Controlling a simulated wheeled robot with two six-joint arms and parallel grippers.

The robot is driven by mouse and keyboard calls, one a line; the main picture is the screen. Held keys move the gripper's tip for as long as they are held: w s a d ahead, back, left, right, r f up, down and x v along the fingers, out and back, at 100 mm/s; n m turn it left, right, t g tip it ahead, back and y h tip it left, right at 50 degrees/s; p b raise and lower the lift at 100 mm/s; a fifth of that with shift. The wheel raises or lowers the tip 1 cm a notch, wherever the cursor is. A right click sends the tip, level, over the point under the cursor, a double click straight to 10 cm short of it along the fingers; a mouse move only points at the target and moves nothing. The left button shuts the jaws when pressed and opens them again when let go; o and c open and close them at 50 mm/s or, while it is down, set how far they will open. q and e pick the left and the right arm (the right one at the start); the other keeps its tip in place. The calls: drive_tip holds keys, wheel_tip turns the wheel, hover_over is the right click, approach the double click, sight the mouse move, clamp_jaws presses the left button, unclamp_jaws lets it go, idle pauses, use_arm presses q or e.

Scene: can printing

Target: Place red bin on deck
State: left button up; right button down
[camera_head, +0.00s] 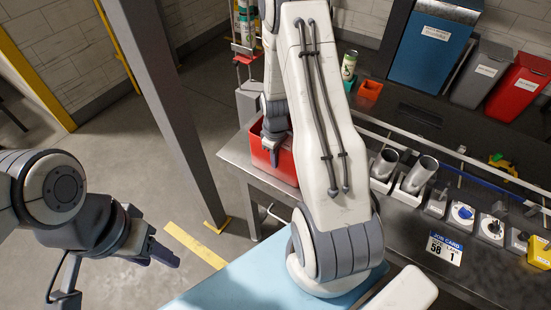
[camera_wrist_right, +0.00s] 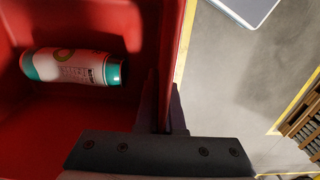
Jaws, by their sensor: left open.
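A red bin (camera_head: 286,163) stands at the left end of the dark metal table, partly hidden behind my right arm. In the right wrist view the red bin (camera_wrist_right: 100,20) holds a white and teal can (camera_wrist_right: 75,67) lying on its side. My right gripper (camera_head: 272,152) is at the bin's rim. In the right wrist view its fingers (camera_wrist_right: 164,105) sit close on both sides of the bin wall, shut on it. A light blue flat surface (camera_head: 225,285), perhaps the deck, lies at the bottom centre. My left gripper (camera_head: 165,252) is open and empty above the floor at left.
Two metal cups (camera_head: 402,172) stand in holders right of my right arm. A job card (camera_head: 444,248) and several knobs line the table's front. Blue, grey and red labelled bins (camera_head: 518,85) stand at the back right. A grey post (camera_head: 165,100) rises left of the table.

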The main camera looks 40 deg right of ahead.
drive_tip(key=c, duration=1.5)
unclamp_jaws()
drive_tip(key=shift+f, duration=0.15)
drive_tip(key=o, duration=0.5)
drive_tip(key=shift+c, duration=0.2)
drive_tip(key=shift+r, duration=0.2)
